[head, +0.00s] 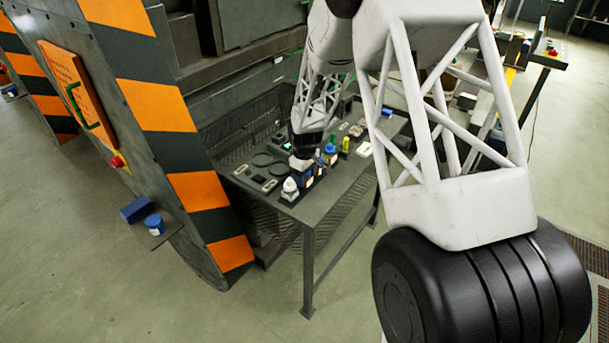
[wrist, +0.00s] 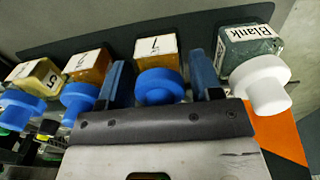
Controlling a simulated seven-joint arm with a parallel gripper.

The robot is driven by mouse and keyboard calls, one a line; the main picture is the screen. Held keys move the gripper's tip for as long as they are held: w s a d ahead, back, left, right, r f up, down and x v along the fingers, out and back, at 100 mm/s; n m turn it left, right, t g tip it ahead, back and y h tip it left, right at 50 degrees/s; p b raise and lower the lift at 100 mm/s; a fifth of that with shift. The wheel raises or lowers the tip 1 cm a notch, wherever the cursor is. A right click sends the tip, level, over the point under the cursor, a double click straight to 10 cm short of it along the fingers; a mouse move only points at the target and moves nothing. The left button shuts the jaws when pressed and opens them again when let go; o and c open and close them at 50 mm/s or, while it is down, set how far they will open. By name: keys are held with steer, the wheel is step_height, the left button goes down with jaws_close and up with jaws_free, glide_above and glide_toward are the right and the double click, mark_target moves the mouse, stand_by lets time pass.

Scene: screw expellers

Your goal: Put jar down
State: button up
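In the wrist view a jar labelled "1" (wrist: 158,46) with amber contents and a blue lid (wrist: 160,86) is between the two blue fingers of my gripper (wrist: 162,80). The fingers are wide apart, with a narrow gap showing at the jar's right side; its left side is close to the left finger. The jar appears in line with its neighbours, but contact with the surface is hidden. In the head view my gripper (head: 304,162) is low over the table, and the jar between its fingers is hard to make out.
In the wrist view, a white-lidded "Blank" jar (wrist: 252,45) is right of the right finger. Amber jar "2" (wrist: 88,66) and a yellowish jar (wrist: 36,74) are left of the left finger. The table (head: 300,212) holds several small items. A blue-lidded container (head: 154,222) sits on a side shelf.

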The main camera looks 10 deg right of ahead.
steer(key=shift+o, duration=1)
step_height(320, 180, up, 12)
steer(key=shift+r, duration=0.15)
stand_by(0.4)
